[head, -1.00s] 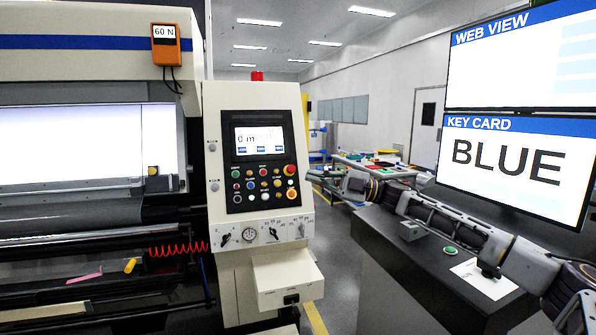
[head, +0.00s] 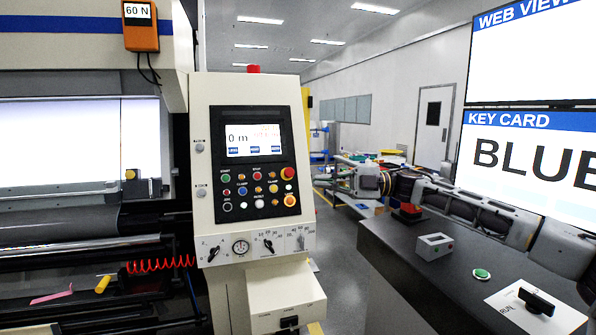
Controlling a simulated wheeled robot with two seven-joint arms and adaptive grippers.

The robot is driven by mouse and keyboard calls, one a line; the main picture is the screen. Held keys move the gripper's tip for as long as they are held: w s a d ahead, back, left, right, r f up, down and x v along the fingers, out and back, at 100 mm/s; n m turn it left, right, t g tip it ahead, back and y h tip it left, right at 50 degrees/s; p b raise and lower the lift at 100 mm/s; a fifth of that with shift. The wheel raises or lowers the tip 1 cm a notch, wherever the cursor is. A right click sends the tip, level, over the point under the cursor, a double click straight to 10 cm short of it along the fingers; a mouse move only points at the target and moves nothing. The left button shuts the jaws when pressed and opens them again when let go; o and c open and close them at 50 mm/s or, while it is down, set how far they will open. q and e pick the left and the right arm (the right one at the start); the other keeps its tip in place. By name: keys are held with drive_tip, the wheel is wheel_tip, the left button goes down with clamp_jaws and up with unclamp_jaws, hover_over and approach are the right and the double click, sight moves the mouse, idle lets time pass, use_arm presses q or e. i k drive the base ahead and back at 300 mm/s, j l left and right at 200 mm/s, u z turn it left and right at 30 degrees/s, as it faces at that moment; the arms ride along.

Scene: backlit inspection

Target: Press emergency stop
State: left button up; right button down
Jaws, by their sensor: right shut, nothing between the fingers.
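The control panel (head: 246,206) of the cream machine stands left of centre, with a lit screen and rows of small buttons. At the right end of the rows is a larger red button (head: 288,173). Below it is an orange-red button (head: 291,200); which of the two is the emergency stop is too small to read. My right gripper (head: 322,177) reaches in from the right, shut and empty. In the picture its tips are just right of the panel's edge, apart from the red button; the depth gap is hard to judge. My left gripper is out of view.
A dark desk (head: 390,248) at the right holds a grey box (head: 434,246), a green button (head: 481,274), a red block (head: 408,210) and a black-handled item (head: 537,301) on paper. Two monitors hang above. A cream box (head: 287,300) juts out below the panel.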

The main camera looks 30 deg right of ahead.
sight(289, 173)
drive_tip(key=i+l, duration=0.8)
drive_tip(key=l, duration=0.1)
